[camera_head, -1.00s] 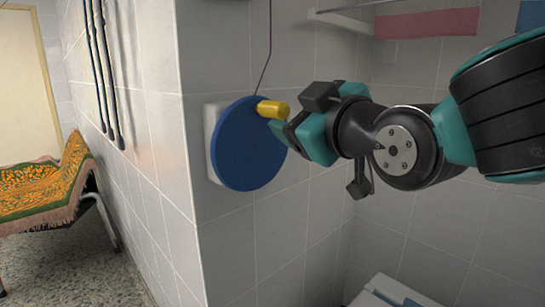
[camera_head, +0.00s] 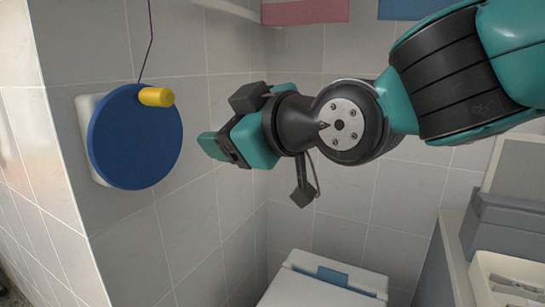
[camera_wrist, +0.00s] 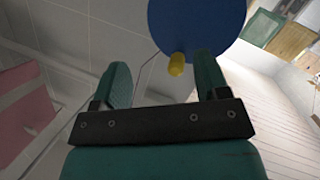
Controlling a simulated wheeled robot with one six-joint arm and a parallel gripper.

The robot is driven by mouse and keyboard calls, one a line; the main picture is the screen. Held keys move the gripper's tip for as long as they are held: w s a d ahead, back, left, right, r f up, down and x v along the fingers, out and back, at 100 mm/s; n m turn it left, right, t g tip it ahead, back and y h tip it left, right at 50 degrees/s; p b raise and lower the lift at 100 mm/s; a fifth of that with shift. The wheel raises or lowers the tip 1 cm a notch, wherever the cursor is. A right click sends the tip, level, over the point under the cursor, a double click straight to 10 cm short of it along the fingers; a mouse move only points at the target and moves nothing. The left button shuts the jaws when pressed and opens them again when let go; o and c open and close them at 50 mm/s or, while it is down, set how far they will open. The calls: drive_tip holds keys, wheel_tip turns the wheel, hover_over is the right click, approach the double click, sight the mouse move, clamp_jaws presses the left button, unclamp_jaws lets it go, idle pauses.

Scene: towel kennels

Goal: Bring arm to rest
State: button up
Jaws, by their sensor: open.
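My gripper (camera_head: 212,147) is held out in front of the tiled wall, in the middle of the head view. In the wrist view my gripper (camera_wrist: 163,85) shows its two green fingers spread apart with nothing between them. A round blue disc (camera_head: 130,140) with a yellow knob (camera_head: 157,97) is mounted on the wall to the left of the gripper. In the wrist view the blue disc (camera_wrist: 200,25) and the yellow knob (camera_wrist: 176,64) lie beyond the fingertips. The gripper is apart from the knob.
A white box-like fixture (camera_head: 320,285) with a blue piece on top stands below the arm. A grey and white unit (camera_head: 505,255) is at the right. Pink (camera_head: 305,11) and blue (camera_head: 410,8) cloths are at the top. Wall tiles (camera_head: 230,60) are close behind the gripper.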

drive_tip(key=s+d+f+m+g+h, duration=0.2)
drive_tip(key=s+d+f+m+h, duration=0.1)
drive_tip(key=d+f, duration=0.35)
drive_tip(key=s+d+f+m+g+h, duration=0.2)
drive_tip(key=d+f+g, duration=0.1)
drive_tip(key=d+f, duration=0.3)
drive_tip(key=s+d+f+m+g+h, duration=0.3)
drive_tip(key=s+d+f+m+g, duration=0.15)
drive_tip(key=s+d, duration=0.7)
wheel_tip(320, 180, up, 24)
drive_tip(key=p, duration=2.3)
drive_tip(key=shift+a+f+p, duration=0.15)
drive_tip(key=shift+a+p, duration=0.15)
drive_tip(key=shift+a, duration=0.05)
drive_tip(key=shift+c, duration=0.5)
